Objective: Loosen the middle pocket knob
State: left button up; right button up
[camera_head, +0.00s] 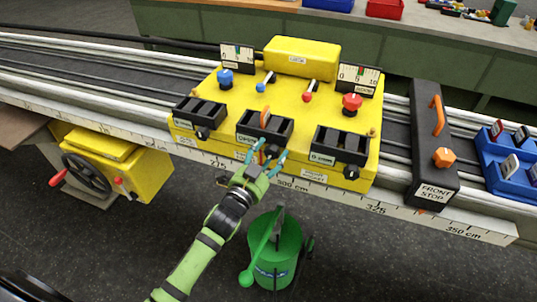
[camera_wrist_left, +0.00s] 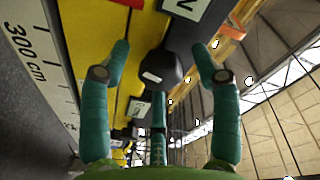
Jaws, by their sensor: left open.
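The middle pocket (camera_head: 248,127) is a black box on the front of the yellow carriage (camera_head: 285,108), with an orange-topped piece (camera_head: 265,117) standing in it. Its black middle pocket knob (camera_head: 271,151) is on the pocket's front face. In the left wrist view a dark faceted knob (camera_wrist_left: 161,70) with a pale mark shows between my fingers, ahead of the palm. My left gripper (camera_head: 270,153) is open at this knob, one teal finger on each side. In the left wrist view the left gripper's fingertips (camera_wrist_left: 160,50) stand apart from the knob.
The left pocket (camera_head: 199,111) and right pocket (camera_head: 340,144) flank the middle one. Blue and red knobs and levers stand behind. A black front stop (camera_head: 433,150) and blue tray (camera_head: 510,160) are at right. A green bin (camera_head: 277,260) stands below.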

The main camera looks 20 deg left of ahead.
pick_arm(q)
jog(key=c, duration=1.1)
jog(key=shift+f+n, duration=0.1)
jog(key=shift+n, duration=0.7)
pick_arm(e)
jog(key=shift+s+a, duration=0.3)
jog(key=shift+s, duration=0.5)
pick_arm(q)
jog(key=o, duration=1.1)
pick_arm(e)
jog(key=shift+w, duration=0.3)
